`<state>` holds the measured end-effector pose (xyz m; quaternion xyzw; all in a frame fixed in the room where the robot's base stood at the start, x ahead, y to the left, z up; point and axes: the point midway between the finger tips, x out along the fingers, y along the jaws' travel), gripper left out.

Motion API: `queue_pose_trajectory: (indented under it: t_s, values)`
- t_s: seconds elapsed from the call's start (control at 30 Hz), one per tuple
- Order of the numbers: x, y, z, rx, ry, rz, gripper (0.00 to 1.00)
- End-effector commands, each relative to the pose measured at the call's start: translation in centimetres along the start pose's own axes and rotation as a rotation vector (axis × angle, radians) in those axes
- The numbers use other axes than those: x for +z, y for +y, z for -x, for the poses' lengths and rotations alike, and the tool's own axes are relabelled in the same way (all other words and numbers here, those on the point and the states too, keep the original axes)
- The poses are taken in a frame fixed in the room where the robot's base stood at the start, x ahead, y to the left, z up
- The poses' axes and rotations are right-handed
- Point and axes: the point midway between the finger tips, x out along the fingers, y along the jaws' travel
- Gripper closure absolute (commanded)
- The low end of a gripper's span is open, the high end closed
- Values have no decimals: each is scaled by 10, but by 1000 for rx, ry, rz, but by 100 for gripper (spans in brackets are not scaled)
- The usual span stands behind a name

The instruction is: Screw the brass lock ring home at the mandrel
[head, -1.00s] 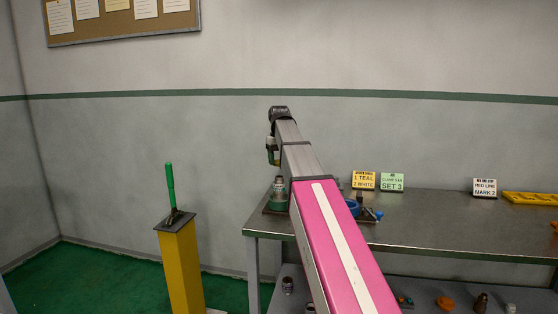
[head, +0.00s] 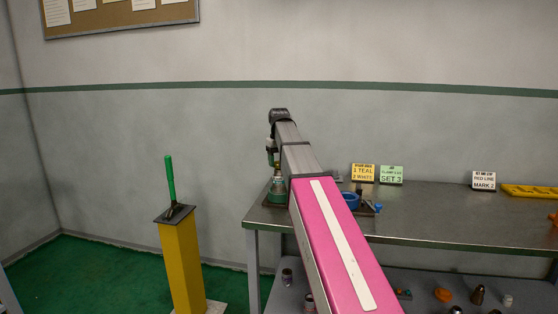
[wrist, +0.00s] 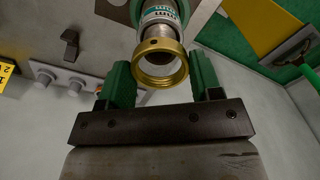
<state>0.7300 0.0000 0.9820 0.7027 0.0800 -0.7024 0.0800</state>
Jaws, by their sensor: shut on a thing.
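The brass lock ring (wrist: 161,74) sits between the green fingers of my gripper (wrist: 162,82) in the wrist view, and the jaws are shut on it. Beyond the ring is the grey mandrel (wrist: 162,14), with a white band and teal marks. Ring and mandrel look nearly in line; I cannot tell whether they touch. In the head view the mandrel (head: 277,184) stands upright on a green base at the bench's left end. My gripper (head: 272,162) hangs just over it, and the ring is too small to make out there.
The metal bench (head: 440,215) carries a blue ring-shaped part (head: 351,201), small signs (head: 363,173) and a yellow tray (head: 530,191). Several loose parts lie on the lower shelf (head: 410,290). A yellow post (head: 182,265) with a green lever (head: 170,178) stands left of the bench.

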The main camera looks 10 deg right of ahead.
Motion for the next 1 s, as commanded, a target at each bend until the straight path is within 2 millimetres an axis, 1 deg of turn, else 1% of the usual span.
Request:
queue_pose_trajectory:
  t_s: [0.37,1.0]
  values:
    - [0,0,0,0,0,0,64]
    - [0,0,-11,0,0,0,64]
